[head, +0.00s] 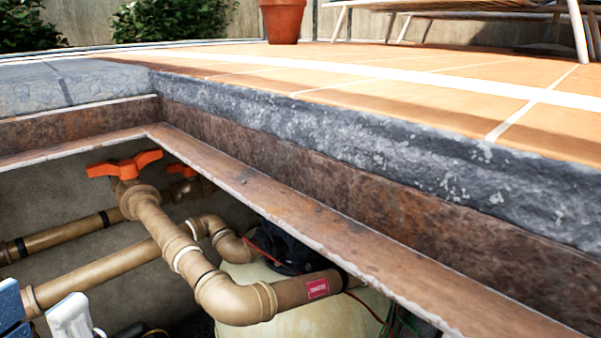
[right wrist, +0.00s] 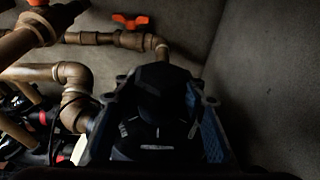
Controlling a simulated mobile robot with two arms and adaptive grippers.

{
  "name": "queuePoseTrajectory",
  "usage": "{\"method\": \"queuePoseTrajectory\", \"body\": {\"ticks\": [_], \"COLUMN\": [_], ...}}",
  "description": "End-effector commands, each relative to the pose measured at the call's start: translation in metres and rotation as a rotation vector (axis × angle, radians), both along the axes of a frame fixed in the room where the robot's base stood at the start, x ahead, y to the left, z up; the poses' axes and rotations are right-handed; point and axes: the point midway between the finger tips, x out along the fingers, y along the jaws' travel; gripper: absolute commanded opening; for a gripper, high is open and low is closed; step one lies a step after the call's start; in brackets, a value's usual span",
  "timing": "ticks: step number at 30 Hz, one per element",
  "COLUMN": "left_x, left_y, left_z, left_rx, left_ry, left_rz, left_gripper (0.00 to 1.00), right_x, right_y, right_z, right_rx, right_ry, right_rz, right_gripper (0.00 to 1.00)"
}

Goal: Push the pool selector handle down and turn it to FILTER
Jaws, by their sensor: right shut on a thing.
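In the right wrist view my right gripper (right wrist: 155,105) has its grey, blue-padded fingers on either side of a dark piece, the selector handle (right wrist: 160,88), and is shut on it. The handle is in deep shadow, so its angle and any FILTER marking cannot be read. In the head view a black shape (head: 287,243), perhaps the valve top, sits on the cream tank (head: 325,318), partly hidden by the pit's ledge. My left gripper (head: 40,315) shows only in part at the lower left, as blue and pale grey pieces; its opening cannot be judged.
Brown pipes (head: 235,298) with orange valve handles (head: 125,165) cross the pit. A rusty ledge (head: 290,215) and stone rim overhang it. In the right wrist view a bare grey wall (right wrist: 265,70) stands to the right. A flower pot (head: 283,20) stands on the tiles.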

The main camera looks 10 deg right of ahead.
Motion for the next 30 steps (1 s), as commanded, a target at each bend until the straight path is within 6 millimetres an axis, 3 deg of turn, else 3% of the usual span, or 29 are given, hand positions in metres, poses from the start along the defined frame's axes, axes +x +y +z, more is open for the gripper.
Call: {"method": "queuePoseTrajectory", "body": {"ticks": [10, 21, 30], "left_x": [0.0, 0.0, 0.0], "left_y": [0.0, 0.0, 0.0], "left_z": [-0.001, -0.016, -0.015], "left_rx": [0.0, 0.0, 0.0], "left_ry": [0.0, -0.001, -0.005], "left_rz": [0.0, 0.0, 0.0], "left_gripper": [0.4, 0.4, 0.4], "right_x": [-0.001, -0.001, -0.001], "right_y": [0.002, 0.002, 0.001], "right_z": [-0.006, -0.008, -0.007], "right_rx": [-0.004, -0.005, -0.004], "right_ry": [0.007, 0.011, 0.012], "right_rz": [-0.092, -0.25, -0.262], "right_gripper": [0.09, 0.09, 0.09]}}
